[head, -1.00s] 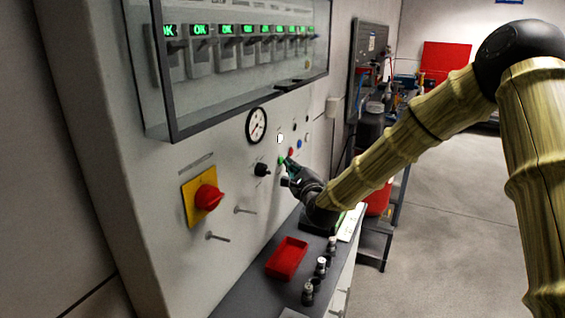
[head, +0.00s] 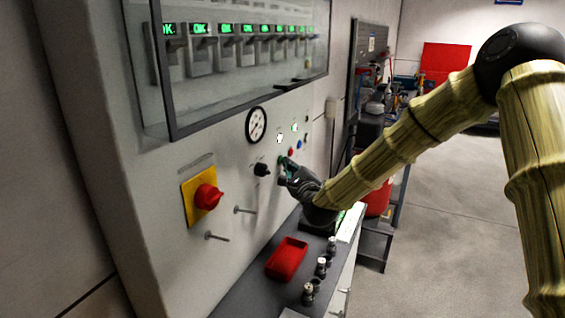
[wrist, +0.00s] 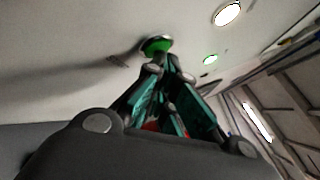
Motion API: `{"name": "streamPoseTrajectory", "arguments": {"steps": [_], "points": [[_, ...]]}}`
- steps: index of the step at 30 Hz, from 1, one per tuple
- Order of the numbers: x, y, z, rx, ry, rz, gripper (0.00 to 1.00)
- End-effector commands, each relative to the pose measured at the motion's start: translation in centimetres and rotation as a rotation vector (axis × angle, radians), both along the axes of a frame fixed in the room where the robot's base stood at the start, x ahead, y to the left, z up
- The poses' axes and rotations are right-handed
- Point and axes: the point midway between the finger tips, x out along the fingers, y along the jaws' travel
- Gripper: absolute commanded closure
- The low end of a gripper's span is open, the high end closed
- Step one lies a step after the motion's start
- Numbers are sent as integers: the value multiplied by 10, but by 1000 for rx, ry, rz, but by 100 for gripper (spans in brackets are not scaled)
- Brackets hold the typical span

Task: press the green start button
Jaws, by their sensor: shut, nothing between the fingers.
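The green start button (wrist: 156,45) sits on the pale panel at the tip of my gripper (wrist: 168,68) in the wrist view. My gripper is shut and empty, and its fingertips appear to touch the button's near edge. In the head view my gripper (head: 287,167) reaches the panel from the right, and the green button (head: 281,160) shows only in part beside the fingertips. A small green lamp (wrist: 210,59) is lit on the panel; it also glows in the head view (head: 294,127).
A white lamp (head: 280,138) and round gauge (head: 256,125) are above the button. A black knob (head: 262,169), red switch (head: 207,197) and two protruding pegs are to its left. A red tray (head: 287,258) and several small fittings lie on the shelf below.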

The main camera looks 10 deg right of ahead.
Motion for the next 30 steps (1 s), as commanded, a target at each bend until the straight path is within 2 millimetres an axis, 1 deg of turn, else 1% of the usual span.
{"name": "streamPoseTrajectory", "arguments": {"steps": [7, 16, 27, 30], "points": [[-1, -2, 0, 0, -1, 1, 100], [-8, -13, -1, 1, 0, 0, 100], [-10, -15, 0, 0, 0, 0, 100], [-12, -19, 0, 1, 0, -1, 100]]}}
